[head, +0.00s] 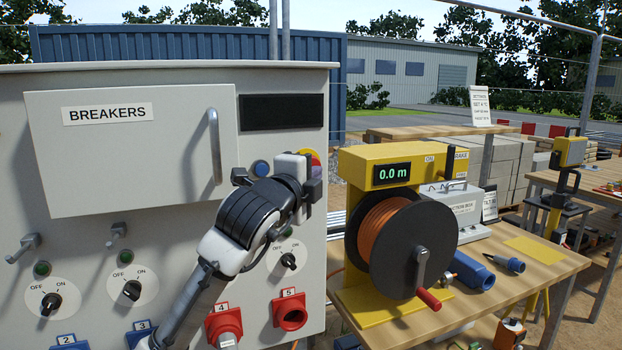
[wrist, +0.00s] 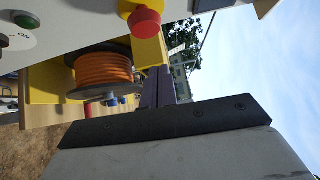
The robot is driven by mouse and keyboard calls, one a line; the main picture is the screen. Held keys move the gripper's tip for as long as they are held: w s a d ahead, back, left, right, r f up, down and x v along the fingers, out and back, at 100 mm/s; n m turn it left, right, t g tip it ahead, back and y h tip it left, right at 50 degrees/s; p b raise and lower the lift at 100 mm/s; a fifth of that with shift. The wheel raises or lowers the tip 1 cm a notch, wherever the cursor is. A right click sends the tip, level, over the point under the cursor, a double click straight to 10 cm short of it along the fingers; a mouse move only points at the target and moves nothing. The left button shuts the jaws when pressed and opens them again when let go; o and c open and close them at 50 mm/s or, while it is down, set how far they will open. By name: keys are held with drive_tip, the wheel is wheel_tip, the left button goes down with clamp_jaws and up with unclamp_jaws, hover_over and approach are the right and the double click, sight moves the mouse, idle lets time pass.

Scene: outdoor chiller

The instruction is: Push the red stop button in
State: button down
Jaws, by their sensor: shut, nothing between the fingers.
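The red stop button (wrist: 145,22) is a round red knob on a yellow base (wrist: 128,8), standing out from the grey panel at the top of the wrist view.
The grey panel (head: 100,220) carries a breaker door with a handle (head: 214,146), a blue button (head: 260,168), switches and red sockets. A yellow cable reel (head: 400,165) stands on the wooden table (head: 545,262) to the right, close to my gripper.

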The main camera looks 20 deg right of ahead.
drive_tip(key=b+v, duration=0.2)
drive_tip(key=v, duration=0.5)
drive_tip(key=shift+a+f, duration=0.2)
